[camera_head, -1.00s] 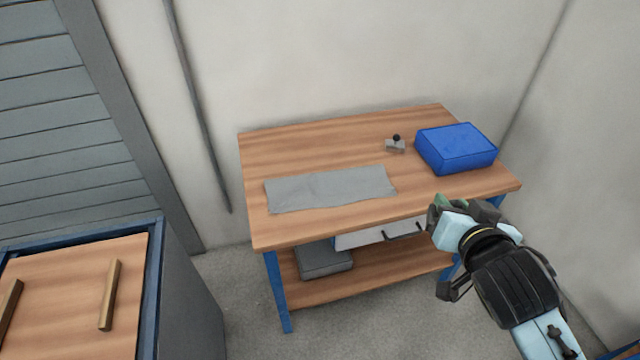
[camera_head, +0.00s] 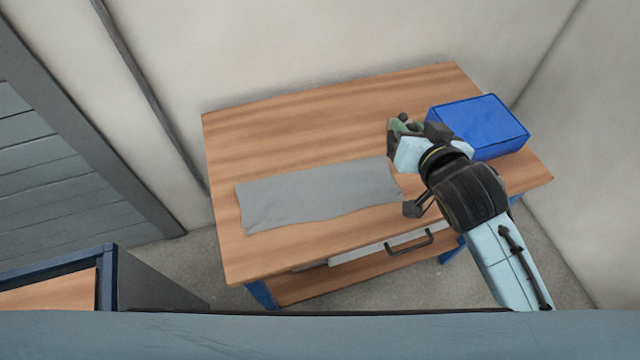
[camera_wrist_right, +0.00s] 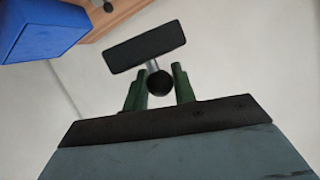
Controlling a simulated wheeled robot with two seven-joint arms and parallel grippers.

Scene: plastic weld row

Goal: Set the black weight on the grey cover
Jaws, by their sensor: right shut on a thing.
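The black weight (camera_wrist_right: 145,46) is a dark bar with a short metal stem and a round black knob. In the right wrist view the green fingers of my right gripper (camera_wrist_right: 159,82) are shut on its knob, with the bar beyond the fingertips. In the head view my right gripper (camera_head: 405,127) is over the right part of the workbench, right of the grey cover, and largely hides the weight. The grey cover (camera_head: 310,195) is a flat sheet lying on the bench top, with nothing on it. My left gripper is out of view.
A blue box (camera_head: 485,125) stands at the bench's right, close to my right gripper. A small knobbed thing (camera_head: 405,117) on the bench is mostly hidden behind the gripper. The wooden bench top (camera_head: 290,130) is clear behind the cover.

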